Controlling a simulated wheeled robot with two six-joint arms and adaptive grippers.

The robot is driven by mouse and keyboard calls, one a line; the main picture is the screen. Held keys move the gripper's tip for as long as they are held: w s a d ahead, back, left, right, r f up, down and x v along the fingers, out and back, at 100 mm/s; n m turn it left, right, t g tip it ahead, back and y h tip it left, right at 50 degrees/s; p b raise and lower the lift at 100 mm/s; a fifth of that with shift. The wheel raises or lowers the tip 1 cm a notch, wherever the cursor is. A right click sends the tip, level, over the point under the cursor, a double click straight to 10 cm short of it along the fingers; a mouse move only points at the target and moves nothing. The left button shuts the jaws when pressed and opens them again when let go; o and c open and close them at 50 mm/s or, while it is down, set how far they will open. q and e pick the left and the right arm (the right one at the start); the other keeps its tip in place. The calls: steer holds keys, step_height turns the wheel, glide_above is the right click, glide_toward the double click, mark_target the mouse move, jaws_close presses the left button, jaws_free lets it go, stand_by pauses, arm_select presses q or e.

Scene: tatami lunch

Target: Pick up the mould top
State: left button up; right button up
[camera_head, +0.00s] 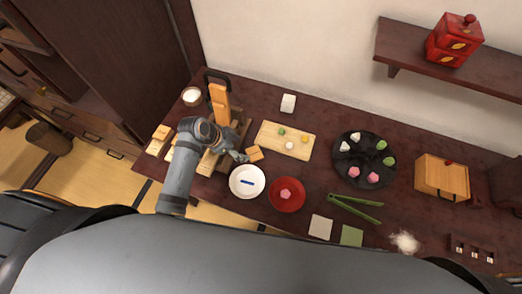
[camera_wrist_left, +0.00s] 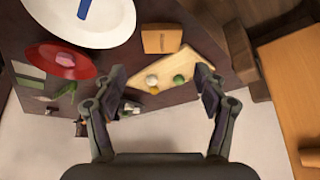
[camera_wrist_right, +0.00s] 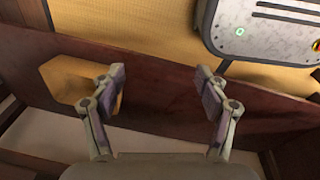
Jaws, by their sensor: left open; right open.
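A small light-wood block (camera_head: 254,153), which looks like the mould top, lies on the dark table just beyond my left gripper (camera_head: 241,156). In the left wrist view the block (camera_wrist_left: 161,39) shows past the fingertips, apart from them. My left gripper (camera_wrist_left: 160,80) is open and empty, with its fingers spread wide. My right gripper (camera_wrist_right: 161,80) is open and empty in its wrist view; the head view does not show it. Other small wooden pieces (camera_head: 162,132) lie at the table's left end; I cannot tell whether they belong to the mould.
A white plate (camera_head: 234,188) with a blue item and a red plate (camera_head: 275,203) with a pink sweet sit near the block. A wooden board (camera_head: 267,140) with small coloured balls lies behind. A tall wooden stand (camera_head: 220,102) rises beside the left arm. Green tongs (camera_head: 355,212) lie farther right.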

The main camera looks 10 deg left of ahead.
mark_target(253, 153)
arm_select(q)
steer(key=x, duration=0.4)
steer(key=shift+a, duration=0.15)
steer(key=shift+x, duration=0.75)
steer(key=x, duration=0.3)
steer(key=shift+w+f+p, duration=0.1)
steer(key=shift+f+p, duration=0.3)
steer(key=shift+f, duration=0.05)
steer(key=shift+w+f, duration=0.1)
steer(key=shift+f, duration=0.05)
steer(key=c, duration=0.8)
arm_select(e)
steer(key=shift+s+a+r, duration=0.15)
steer(key=shift+s+a, duration=0.1)
steer(key=shift+s, duration=0.3)
steer(key=shift+s+a+r, duration=0.15)
steer(key=shift+s+a, duration=0.1)
steer(key=shift+s, duration=0.3)
